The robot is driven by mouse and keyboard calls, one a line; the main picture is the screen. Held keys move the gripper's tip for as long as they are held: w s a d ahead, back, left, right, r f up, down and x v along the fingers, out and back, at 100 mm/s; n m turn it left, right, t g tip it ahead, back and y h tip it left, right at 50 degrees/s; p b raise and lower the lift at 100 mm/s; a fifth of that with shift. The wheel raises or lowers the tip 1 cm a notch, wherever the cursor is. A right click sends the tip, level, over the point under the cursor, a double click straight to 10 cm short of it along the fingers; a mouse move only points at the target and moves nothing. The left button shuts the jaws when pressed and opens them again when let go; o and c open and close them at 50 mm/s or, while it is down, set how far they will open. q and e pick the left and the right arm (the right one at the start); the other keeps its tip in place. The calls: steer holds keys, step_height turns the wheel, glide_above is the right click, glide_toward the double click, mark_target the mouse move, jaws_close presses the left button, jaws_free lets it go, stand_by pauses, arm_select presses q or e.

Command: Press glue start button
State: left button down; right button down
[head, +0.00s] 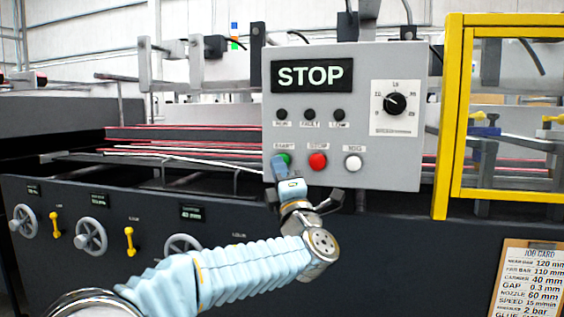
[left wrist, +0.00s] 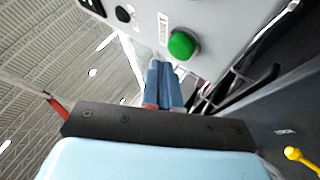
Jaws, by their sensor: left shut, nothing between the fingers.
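The grey control box (head: 236,0) is not marked there; its face carries a green START button (head: 286,158), partly covered by my left gripper (head: 279,166) in the head view. In the left wrist view the green button (left wrist: 183,44) is fully visible, just beyond and to the right of the fingertips of my left gripper (left wrist: 163,68). The two blue fingers are together with nothing between them. I cannot tell whether they touch the panel. My right gripper is not in view.
A red button (head: 318,161) and a white button (head: 353,162) sit to the right of START. A black STOP display (head: 312,75) and a dial (head: 394,103) are above. A yellow frame (head: 448,120) stands right of the box.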

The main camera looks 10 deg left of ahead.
arm_select(q)
steer(key=shift+w, duration=0.4)
